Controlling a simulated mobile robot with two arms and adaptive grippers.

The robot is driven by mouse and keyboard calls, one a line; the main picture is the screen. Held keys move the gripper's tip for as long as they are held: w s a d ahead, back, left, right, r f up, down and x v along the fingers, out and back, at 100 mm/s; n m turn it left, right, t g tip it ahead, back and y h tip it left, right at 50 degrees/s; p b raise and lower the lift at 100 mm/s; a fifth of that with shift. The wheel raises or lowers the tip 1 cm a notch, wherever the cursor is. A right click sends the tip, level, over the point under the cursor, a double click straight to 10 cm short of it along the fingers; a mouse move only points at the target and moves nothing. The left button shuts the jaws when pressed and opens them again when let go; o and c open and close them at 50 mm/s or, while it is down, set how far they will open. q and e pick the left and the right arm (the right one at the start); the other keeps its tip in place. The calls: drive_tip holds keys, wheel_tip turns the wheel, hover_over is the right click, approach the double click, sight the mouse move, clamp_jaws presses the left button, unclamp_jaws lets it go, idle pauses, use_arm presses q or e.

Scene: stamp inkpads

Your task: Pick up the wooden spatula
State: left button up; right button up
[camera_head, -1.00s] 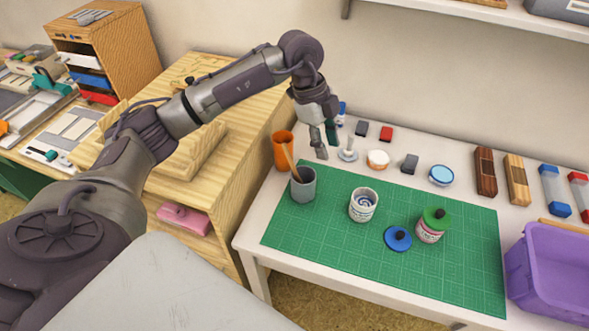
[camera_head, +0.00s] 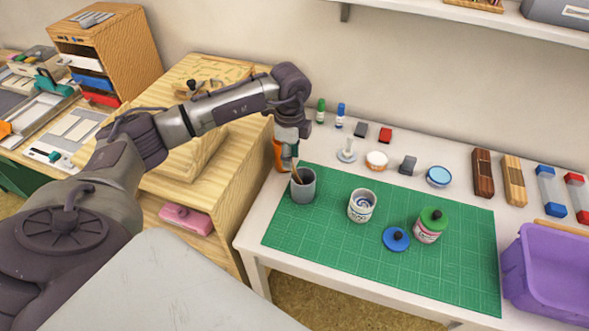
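The wooden spatula (camera_head: 296,177) stands tilted in a grey cup (camera_head: 303,191) at the left edge of the green cutting mat. Its thin handle sticks up out of the cup, and its lower part is hidden inside. My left gripper (camera_head: 287,158) points down just behind and above the cup, close to the handle's upper end. The fingers are small and overlap the orange cup, so I cannot tell whether they are open or touch the handle. My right gripper is not in view.
An orange cup (camera_head: 279,156) stands behind the grey cup, partly covered by my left gripper. A white jar (camera_head: 361,206), a green-lidded jar (camera_head: 430,226) and a blue lid (camera_head: 396,239) are on the mat (camera_head: 340,250). A purple bin (camera_head: 548,273) is at the right.

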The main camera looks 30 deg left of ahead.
use_arm(q)
wheel_tip(320, 180, down, 4)
drive_tip(key=shift+r, duration=0.25)
clamp_jaws()
drive_tip(key=shift+r, duration=0.1)
wheel_tip(320, 180, up, 10)
drive_tip(key=shift+f+b, duration=0.1)
drive_tip(key=shift+b, duration=0.5)
